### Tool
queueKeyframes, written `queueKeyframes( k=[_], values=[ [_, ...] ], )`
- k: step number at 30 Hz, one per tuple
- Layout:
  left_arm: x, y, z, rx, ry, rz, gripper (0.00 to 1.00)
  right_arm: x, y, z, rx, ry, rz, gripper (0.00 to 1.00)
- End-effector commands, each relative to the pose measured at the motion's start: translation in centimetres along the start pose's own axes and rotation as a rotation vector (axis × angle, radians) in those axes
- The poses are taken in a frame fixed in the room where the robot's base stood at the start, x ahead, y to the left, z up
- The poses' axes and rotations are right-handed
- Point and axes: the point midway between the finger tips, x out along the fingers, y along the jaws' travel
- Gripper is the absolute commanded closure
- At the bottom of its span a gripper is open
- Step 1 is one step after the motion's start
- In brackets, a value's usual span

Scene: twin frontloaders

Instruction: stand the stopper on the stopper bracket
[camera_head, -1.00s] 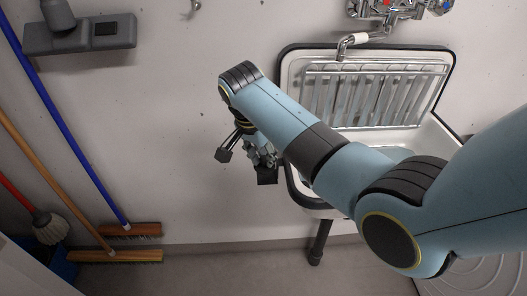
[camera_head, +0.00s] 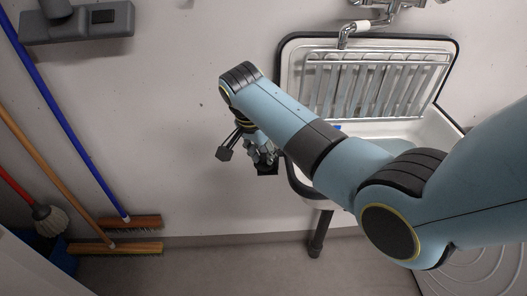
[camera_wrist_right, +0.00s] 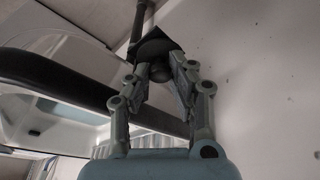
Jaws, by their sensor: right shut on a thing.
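My right gripper (camera_head: 262,158) hangs beside the left edge of the sink, in front of the wall. In the right wrist view its fingers (camera_wrist_right: 162,68) are closed around a dark, rounded part of a black piece. I take this piece to be the stopper (camera_wrist_right: 155,46); its wide, angular end points away from the gripper. In the head view it shows as a small black shape (camera_head: 267,169) below the fingers. I cannot make out a stopper bracket with certainty. My left gripper is not in view.
The white sink (camera_head: 447,128) has a black rim and a metal rack (camera_head: 375,85), with a tap above it. Brooms (camera_head: 115,248) lean at left. The wall between holder and sink is clear.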

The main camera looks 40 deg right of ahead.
Motion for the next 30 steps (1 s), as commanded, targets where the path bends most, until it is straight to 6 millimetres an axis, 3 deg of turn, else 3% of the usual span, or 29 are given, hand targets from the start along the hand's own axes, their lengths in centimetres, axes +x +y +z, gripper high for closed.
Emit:
queueKeyframes(
  k=[13,14,19,30],
  values=[
    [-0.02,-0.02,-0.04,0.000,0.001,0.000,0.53,0.38,0.01,0.14,0.000,-0.001,0.000,1.00],
    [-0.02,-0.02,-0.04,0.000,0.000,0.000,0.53,0.39,0.01,0.14,0.000,-0.001,0.000,0.77],
    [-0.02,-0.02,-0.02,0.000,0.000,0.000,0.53,0.37,0.01,0.12,0.000,0.000,0.000,0.55],
    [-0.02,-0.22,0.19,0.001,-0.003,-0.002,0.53,0.08,-0.01,0.04,0.000,0.001,0.000,0.53]
  ],
)
